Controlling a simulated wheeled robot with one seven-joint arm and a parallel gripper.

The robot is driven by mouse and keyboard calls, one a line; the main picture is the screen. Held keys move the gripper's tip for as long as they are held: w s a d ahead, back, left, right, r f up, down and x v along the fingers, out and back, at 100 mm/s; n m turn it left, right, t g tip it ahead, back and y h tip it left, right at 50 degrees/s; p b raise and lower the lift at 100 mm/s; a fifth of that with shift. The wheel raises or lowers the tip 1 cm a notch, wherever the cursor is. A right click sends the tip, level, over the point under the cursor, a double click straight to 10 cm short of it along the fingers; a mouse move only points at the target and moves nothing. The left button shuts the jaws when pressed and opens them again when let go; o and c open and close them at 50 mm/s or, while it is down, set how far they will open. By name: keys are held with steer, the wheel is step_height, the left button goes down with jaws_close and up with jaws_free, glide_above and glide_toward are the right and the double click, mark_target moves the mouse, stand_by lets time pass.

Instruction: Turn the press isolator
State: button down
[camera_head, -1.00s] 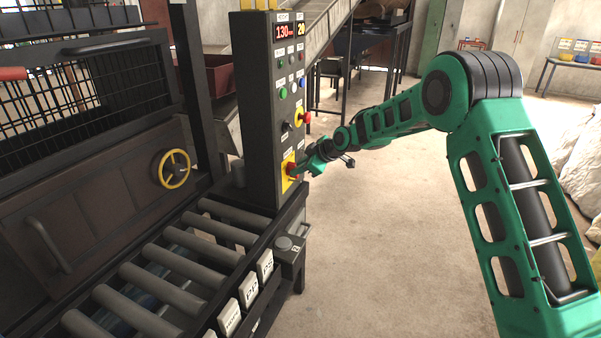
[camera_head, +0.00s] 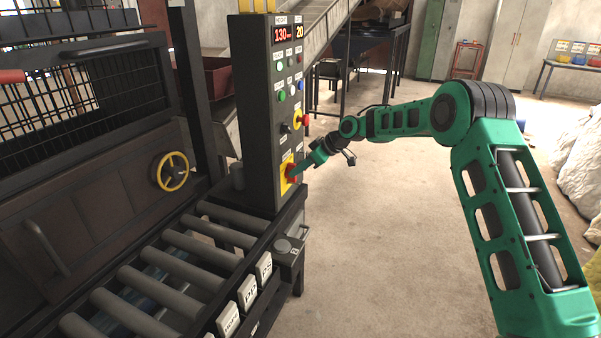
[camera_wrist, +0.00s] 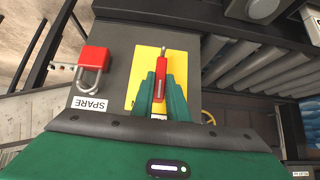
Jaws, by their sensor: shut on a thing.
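The press isolator is a red handle (camera_wrist: 161,73) on a yellow plate (camera_wrist: 143,62). In the wrist view it lies between the two green fingers of my gripper (camera_wrist: 161,88), which are shut on it. In the head view the red handle (camera_head: 290,173) and yellow plate (camera_head: 285,165) sit low on the dark control panel (camera_head: 262,130). My gripper (camera_head: 301,168) reaches them from the right. The fingers hide part of the handle and plate.
A red padlock (camera_wrist: 94,66) hangs beside the plate, near a "SPARE" label (camera_wrist: 90,103). Above the isolator are a red knob on yellow (camera_head: 299,119) and several buttons. A roller conveyor (camera_head: 165,270) runs at lower left.

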steer(key=shift+s+a+f, duration=0.2)
steer(key=shift+a, duration=0.05)
steer(key=c, duration=1.7)
jaws_free()
steer(key=shift+c, duration=0.2)
steer(key=shift+w, duration=0.1)
steer(key=shift+d+r, duration=0.1)
steer(key=shift+d+r, duration=0.4)
steer(key=v, duration=0.9)
steer(key=shift+d, duration=0.15)
steer(key=shift+r, duration=0.15)
